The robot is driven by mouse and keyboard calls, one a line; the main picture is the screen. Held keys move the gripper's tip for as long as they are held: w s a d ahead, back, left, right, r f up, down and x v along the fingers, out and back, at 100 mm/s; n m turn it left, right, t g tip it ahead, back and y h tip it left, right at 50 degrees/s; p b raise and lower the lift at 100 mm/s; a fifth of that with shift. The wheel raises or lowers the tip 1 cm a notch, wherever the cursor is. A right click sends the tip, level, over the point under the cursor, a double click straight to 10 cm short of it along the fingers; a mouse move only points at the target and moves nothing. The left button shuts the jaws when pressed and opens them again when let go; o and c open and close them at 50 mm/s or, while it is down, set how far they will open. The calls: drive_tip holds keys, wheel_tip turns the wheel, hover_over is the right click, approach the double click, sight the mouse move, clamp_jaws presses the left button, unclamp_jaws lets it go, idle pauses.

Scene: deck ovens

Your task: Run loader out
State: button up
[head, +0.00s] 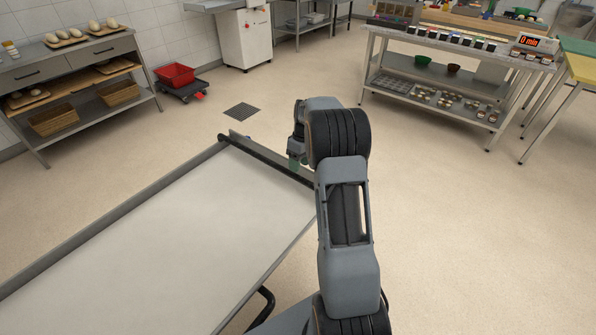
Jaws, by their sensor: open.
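The loader (165,240) is a long flat pale bed with grey side rails, running from the lower left toward the middle in the head view. A dark crossbar (270,160) spans its far end. My gripper (294,163) is open at the right part of that crossbar, with a greenish fingertip low by the bar. My arm hides part of the gripper and the loader's right far corner. I cannot tell whether the fingers touch the bar. No load shows on the visible part of the bed.
A wooden-shelved bench with loaves (88,32) stands at the left wall. A red crate (176,75) sits on a low dolly. A steel table (450,45) with small containers and a timer stands at back right. The floor beyond the loader is clear around a drain (242,110).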

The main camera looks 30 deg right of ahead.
wheel_tip(320, 180, up, 9)
drive_tip(key=d, duration=0.1)
drive_tip(key=shift+w+d+p, duration=0.35)
drive_tip(key=shift+p, duration=0.1)
